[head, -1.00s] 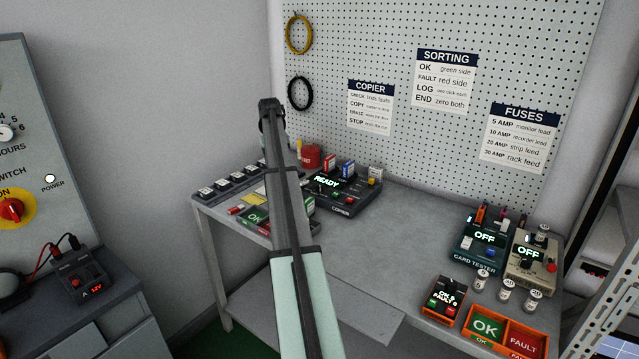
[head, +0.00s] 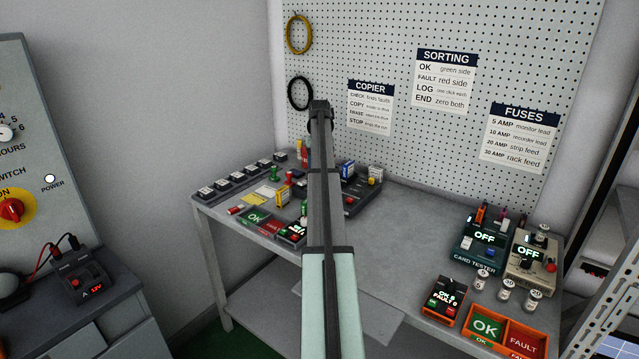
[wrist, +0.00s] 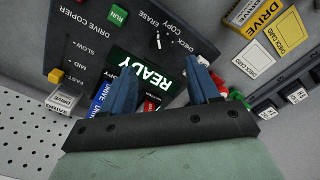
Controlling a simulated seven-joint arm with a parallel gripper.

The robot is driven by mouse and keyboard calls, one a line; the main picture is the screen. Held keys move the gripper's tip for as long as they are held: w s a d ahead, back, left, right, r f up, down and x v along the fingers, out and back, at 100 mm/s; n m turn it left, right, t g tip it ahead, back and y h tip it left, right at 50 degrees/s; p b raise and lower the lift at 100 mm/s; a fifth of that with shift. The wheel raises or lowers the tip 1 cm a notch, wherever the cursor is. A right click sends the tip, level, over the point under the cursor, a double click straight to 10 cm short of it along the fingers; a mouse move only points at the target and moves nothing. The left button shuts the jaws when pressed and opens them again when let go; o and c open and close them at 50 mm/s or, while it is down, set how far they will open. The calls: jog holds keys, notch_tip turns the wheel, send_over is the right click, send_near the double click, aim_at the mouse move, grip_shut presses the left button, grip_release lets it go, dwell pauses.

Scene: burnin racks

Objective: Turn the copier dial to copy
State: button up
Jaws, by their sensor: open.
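The dark drive copier (head: 368,192) stands at the back of the bench in the head view, mostly hidden behind my arm. In the wrist view the copier (wrist: 95,40) appears upside down, with a lit READY display (wrist: 146,68). Its dial (wrist: 157,41) is dark with a white mark, beside the labels CHECK, COPY and ERASE. I cannot tell for sure which label the mark points to. My gripper (wrist: 160,72) is open, its blue fingers apart over the display side of the copier, near the dial. Nothing shows between the fingers except the copier behind. The head view hides the gripper.
A green RUN button (wrist: 117,15) and a SLOW-MID-FAST slider (wrist: 56,75) are on the copier. Colored drives stand at its display edge. Card trays (head: 262,218) lie left of it. The card tester (head: 480,245) is at right. Bare bench lies between.

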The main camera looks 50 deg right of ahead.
jog(key=shift+f, duration=3.6)
jog(key=c, duration=1)
jog(key=shift+m, duration=0.3)
jog(key=m, duration=0.3)
jog(key=shift+m, duration=2.6)
